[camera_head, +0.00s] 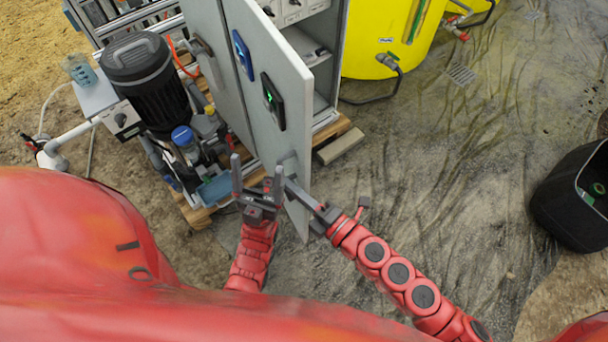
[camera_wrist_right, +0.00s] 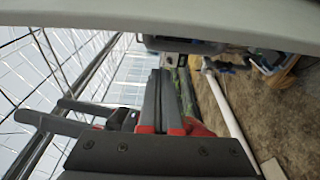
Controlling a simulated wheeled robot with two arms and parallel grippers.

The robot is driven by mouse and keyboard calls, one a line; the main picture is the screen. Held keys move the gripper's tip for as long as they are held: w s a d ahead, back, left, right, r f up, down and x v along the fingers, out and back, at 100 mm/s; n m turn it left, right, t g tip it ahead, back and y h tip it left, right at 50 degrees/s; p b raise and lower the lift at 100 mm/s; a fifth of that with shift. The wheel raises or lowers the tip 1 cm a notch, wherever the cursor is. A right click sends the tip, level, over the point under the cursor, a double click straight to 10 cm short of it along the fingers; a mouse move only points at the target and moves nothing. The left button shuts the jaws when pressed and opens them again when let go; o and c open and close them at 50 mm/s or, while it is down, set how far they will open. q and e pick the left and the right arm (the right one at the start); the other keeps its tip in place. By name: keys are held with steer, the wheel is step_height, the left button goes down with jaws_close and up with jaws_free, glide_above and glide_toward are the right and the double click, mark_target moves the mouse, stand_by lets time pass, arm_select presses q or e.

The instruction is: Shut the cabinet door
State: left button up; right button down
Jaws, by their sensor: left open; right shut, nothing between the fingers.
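The grey cabinet door (camera_head: 255,75) stands open in the head view, with a green-lit panel (camera_head: 273,101) and a blue plate (camera_head: 242,55) on its face. The cabinet's interior (camera_head: 318,70) shows to the right of it. My left gripper (camera_head: 258,178) is open, fingers pointing up, in front of the door's lower part. My right gripper (camera_head: 290,186) is shut and empty, its tip overlapping the door's lower end; contact cannot be told. In the right wrist view, my shut fingers (camera_wrist_right: 160,98) point ahead below a pale panel edge (camera_wrist_right: 160,15).
A black pump motor (camera_head: 145,80) and pipework stand left of the door on a wooden pallet (camera_head: 200,214). A yellow tank (camera_head: 392,40) stands behind right. A black bin (camera_head: 570,205) stands at far right. The floor (camera_head: 450,150) between is mostly clear.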

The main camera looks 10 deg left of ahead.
mark_target(304, 177)
steer(key=shift+w+d+p, duration=0.15)
steer(key=shift+w+d, duration=0.2)
steer(key=shift+w, duration=0.55)
steer(key=shift+w+d+p, duration=0.15)
steer(key=shift+w+d, duration=0.2)
steer(key=shift+w, duration=0.55)
